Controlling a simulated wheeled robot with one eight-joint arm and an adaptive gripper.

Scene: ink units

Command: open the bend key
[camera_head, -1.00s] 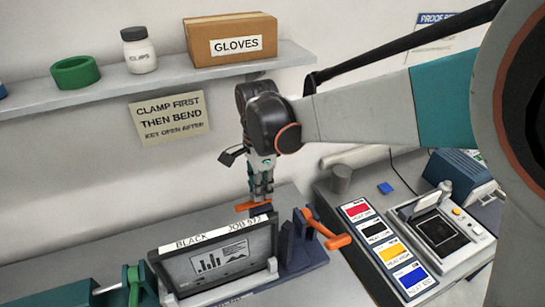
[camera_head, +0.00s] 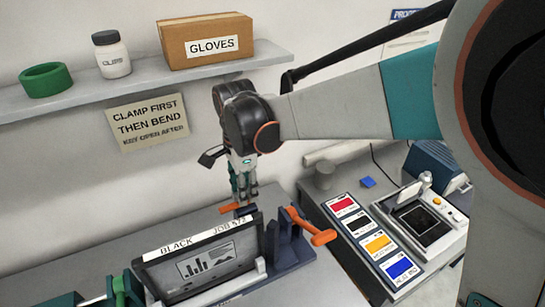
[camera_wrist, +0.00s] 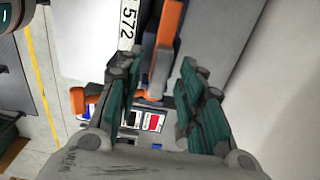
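A second orange lever (camera_head: 312,228) lies on the dark blue clamp block to the right. I cannot tell by label which of the two is the bend key. My gripper (camera_head: 244,197) points down just above and behind the first handle. In the wrist view my gripper (camera_wrist: 158,75) is open, and an orange handle (camera_wrist: 168,28) shows between its green-padded fingers, farther off along the view. Whether a finger touches it is unclear.
An ink panel with red, black, yellow and blue labels (camera_head: 376,243) and a small device (camera_head: 420,223) stand to the right. A shelf (camera_head: 150,78) with a GLOVES box, jar and green ring runs along the wall. A green clamp (camera_head: 122,292) stands front left.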

